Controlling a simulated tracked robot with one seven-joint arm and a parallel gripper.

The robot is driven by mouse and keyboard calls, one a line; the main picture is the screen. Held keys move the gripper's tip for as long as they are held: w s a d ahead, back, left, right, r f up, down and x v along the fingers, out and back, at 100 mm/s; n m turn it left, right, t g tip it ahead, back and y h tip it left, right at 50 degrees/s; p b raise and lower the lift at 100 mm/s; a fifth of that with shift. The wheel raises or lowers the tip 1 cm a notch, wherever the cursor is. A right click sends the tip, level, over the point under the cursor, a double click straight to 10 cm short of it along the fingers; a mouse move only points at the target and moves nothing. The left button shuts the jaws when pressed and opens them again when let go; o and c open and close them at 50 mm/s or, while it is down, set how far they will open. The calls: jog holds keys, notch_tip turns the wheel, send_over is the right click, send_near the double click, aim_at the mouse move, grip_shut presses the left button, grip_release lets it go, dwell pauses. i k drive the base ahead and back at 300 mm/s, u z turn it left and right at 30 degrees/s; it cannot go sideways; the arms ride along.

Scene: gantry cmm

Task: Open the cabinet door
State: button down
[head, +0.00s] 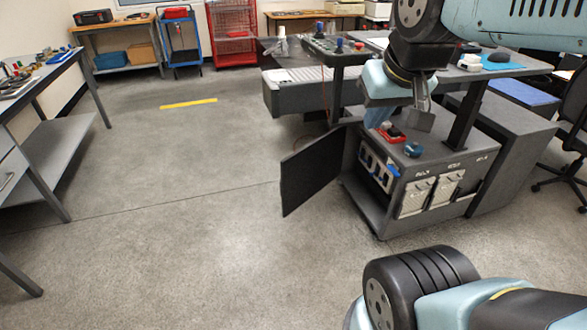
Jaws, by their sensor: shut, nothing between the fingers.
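The cabinet (450,165) is a dark grey box under the workbench, right of centre. Its dark door panel (312,170) stands swung out to the left, well away from the cabinet body. The opening shows a pale panel with dark slots (376,168) inside. My gripper (400,118) hangs from my arm above the cabinet top, to the right of the door and apart from it. It is shut and holds nothing. Its fingertips are small and partly unclear in this view.
A red item (391,133) and a blue item (412,150) sit on the cabinet top. The workbench (325,48) stands behind. A grey table (50,140) is at the left, and an office chair (570,130) at the right. The floor left of the door is clear.

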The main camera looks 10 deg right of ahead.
aim_at(306, 171)
jog(key=k, duration=0.6)
jog(key=z, duration=0.25)
jog(key=i, duration=1.7)
jog(key=u, duration=0.45)
